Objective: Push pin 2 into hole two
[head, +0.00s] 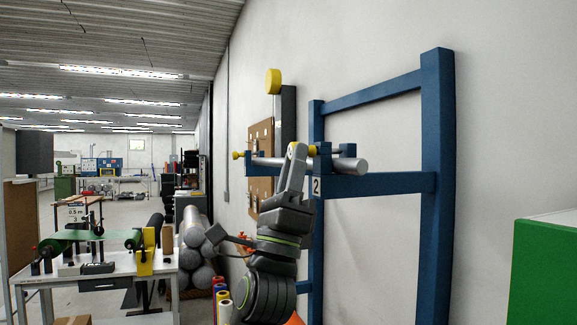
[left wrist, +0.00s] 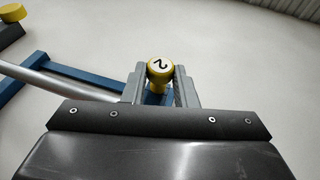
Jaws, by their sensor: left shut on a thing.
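Pin 2 has a yellow round head (left wrist: 159,66) marked "2"; in the left wrist view it sits between the two fingers. My left gripper (left wrist: 160,88) is shut on it. In the head view my left gripper (head: 296,158) reaches up to the blue frame (head: 436,150), beside a silver tube (head: 350,166) and a small blue bracket (head: 324,158). A white label with "2" (head: 316,186) is on the frame just below. Hole two and the pin's shaft are hidden; I cannot tell how deep the pin sits. My right gripper is not in view.
Another yellow-headed pin (head: 237,155) is at the left end of the blue crossbar. A brown tool board (head: 261,150) hangs on the wall behind. A green box (head: 546,270) stands at the right. A work table (head: 95,275) is at the left.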

